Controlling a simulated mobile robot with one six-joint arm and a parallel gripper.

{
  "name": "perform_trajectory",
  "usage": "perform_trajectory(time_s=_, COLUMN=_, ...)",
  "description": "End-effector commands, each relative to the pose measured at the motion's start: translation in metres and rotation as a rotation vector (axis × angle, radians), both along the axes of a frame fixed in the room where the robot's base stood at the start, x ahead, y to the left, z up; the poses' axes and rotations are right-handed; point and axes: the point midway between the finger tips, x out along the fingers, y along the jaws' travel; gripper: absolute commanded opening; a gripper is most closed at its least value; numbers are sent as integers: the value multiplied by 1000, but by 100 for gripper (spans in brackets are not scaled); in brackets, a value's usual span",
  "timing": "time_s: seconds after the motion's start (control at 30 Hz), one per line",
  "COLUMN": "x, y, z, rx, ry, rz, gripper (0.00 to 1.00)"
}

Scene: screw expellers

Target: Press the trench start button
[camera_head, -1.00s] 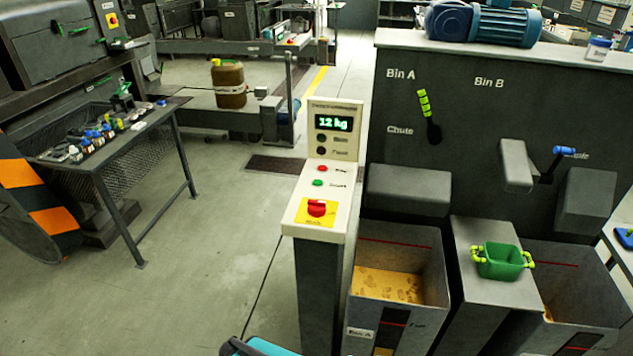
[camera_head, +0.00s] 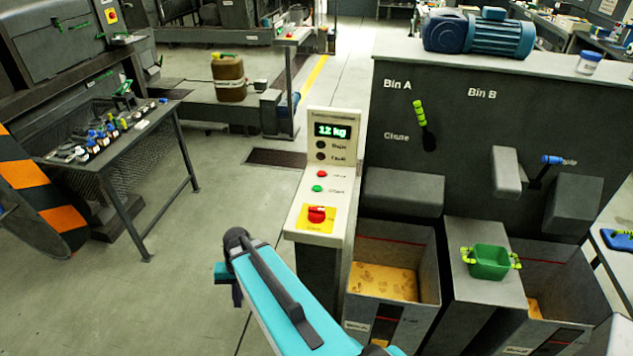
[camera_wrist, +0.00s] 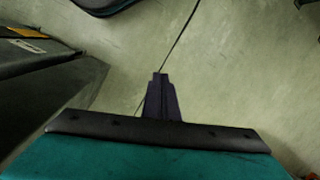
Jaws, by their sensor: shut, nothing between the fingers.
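The pale control post (camera_head: 325,195) stands left of the bins, with a display reading 12 kg. On its sloped top, a small green button (camera_head: 318,188) with a label that looks like "Start" sits below a small red button (camera_head: 322,174). A large red knob (camera_head: 317,214) on a yellow plate is nearest to me. My teal arm (camera_head: 280,298) is raised at the front left of the post, apart from the buttons. In the wrist view my gripper (camera_wrist: 160,78) is shut and empty over bare floor. The buttons do not show there.
Bin A (camera_head: 388,283), holding yellowish material, stands right of the post. A green tub (camera_head: 488,262) sits on the grey block beside it. A parts table (camera_head: 110,135) is at left; the floor between is clear.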

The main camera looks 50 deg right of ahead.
Motion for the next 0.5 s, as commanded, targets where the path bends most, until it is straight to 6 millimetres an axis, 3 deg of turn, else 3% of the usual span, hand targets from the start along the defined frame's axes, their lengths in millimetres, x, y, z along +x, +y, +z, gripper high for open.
perform_trajectory(time_s=0.03, x=12, y=-12, z=24, rx=4, ry=-25, rz=-45, gripper=0)
perform_trajectory(time_s=0.2, x=42, y=-52, z=81, rx=39, ry=-92, rz=-218, gripper=0)
perform_trajectory(time_s=0.5, x=65, y=-133, z=158, rx=136, ry=-172, rz=-557, gripper=0)
